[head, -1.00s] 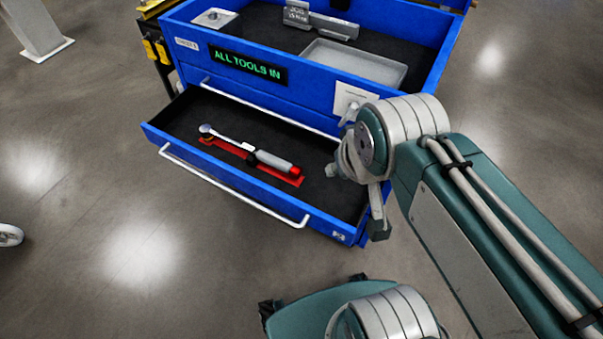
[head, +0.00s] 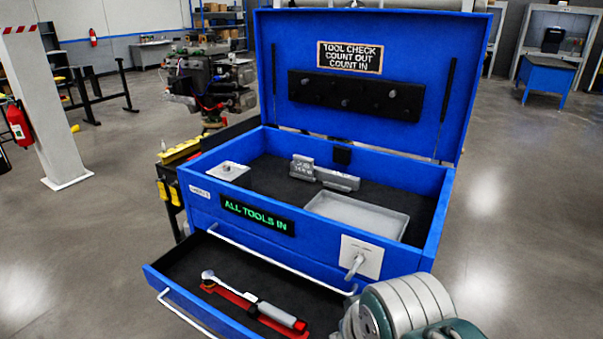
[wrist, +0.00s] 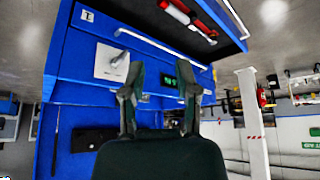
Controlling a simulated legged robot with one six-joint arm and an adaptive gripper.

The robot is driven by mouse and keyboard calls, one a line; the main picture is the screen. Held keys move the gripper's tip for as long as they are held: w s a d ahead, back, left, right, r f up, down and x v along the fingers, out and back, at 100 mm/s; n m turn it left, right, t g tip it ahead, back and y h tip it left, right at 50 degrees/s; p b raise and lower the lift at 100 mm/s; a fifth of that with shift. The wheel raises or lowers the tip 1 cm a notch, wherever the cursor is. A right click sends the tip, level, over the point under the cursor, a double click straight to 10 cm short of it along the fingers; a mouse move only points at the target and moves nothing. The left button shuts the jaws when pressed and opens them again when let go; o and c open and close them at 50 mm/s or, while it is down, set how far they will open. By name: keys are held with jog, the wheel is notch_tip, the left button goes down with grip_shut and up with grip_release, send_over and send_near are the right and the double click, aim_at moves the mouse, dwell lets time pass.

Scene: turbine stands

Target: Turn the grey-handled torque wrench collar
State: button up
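The torque wrench (head: 262,308) lies in the open drawer (head: 185,268) of the blue tool chest. It has a silver ratchet head at the left, a grey handle and a red end at the right, and lies over a red strip.
The chest's lid (head: 365,80) stands open. Its top compartment holds a grey tray (head: 357,214), a grey block-shaped tool (head: 325,174) and a small plate (head: 228,171). A white plate with a handle (head: 360,256) is on the front. Floor at the left and right is clear.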

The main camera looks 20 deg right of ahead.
jog(key=shift+d, duration=0.4)
